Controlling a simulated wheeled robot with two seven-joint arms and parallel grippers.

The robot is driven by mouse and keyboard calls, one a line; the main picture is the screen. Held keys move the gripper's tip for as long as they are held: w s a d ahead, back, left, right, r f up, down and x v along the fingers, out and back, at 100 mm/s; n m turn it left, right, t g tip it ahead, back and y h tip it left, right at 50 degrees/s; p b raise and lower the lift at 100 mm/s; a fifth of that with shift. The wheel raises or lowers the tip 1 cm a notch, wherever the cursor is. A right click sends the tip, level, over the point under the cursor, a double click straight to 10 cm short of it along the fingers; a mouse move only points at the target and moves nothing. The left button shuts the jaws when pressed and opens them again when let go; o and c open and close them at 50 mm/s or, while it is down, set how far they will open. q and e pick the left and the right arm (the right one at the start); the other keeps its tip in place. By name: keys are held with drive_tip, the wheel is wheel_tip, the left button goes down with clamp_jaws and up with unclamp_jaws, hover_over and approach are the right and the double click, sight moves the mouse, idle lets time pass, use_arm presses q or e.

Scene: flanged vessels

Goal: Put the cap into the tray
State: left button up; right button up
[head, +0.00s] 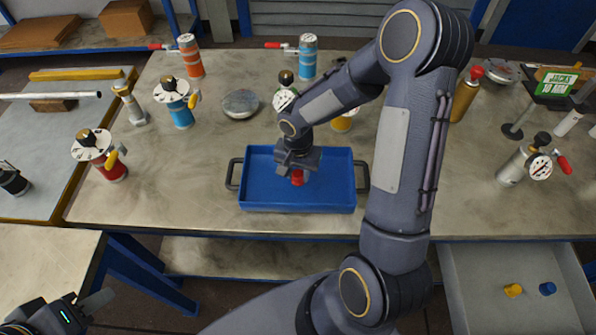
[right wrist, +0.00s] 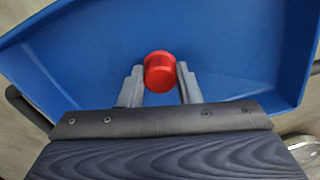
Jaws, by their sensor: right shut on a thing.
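A blue tray (head: 262,198) with dark side handles stands on the metal workbench near its front edge. My right gripper (head: 297,172) reaches down over the tray and is shut on a red cap (head: 297,179). In the right wrist view the red cap (right wrist: 160,71) sits between the two grey fingertips, with the blue tray (right wrist: 75,65) behind it. I cannot tell whether the cap touches the tray floor. My left gripper (head: 90,309) is at the lower left, away from the bench, with its fingers partly seen.
Several flanged vessels stand on the bench, including a blue one (head: 180,112), a red one (head: 112,168) and an orange one (head: 191,62). A round metal disc (head: 241,103) lies behind the tray. An open drawer (head: 490,275) at lower right holds a yellow piece (head: 513,290) and a blue piece (head: 547,288).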

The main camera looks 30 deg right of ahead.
sight(298, 174)
drive_tip(key=shift+f+b, duration=0.25)
drive_tip(key=shift+b, duration=0.05)
drive_tip(key=o, duration=0.9)
drive_tip(key=shift+r, duration=0.1)
drive_tip(key=shift+o, duration=0.2)
wheel_tip(298, 174, up, 12)
drive_tip(key=s+a+r+n+t+y, duration=0.2)
drive_tip(key=s+r+n, duration=0.1)
drive_tip(key=s, duration=0.6)
drive_tip(key=s+a+r+n+t+y, duration=0.1)
drive_tip(key=s+a+r+n+t, duration=0.1)
drive_tip(key=s, duration=0.6)
drive_tip(key=shift+s+a+r+n+t+y+p, duration=0.35)
drive_tip(key=shift+r+n+t, duration=0.45)
drive_tip(key=shift+r+n, duration=0.8)
drive_tip(key=shift+r+m, duration=0.3)
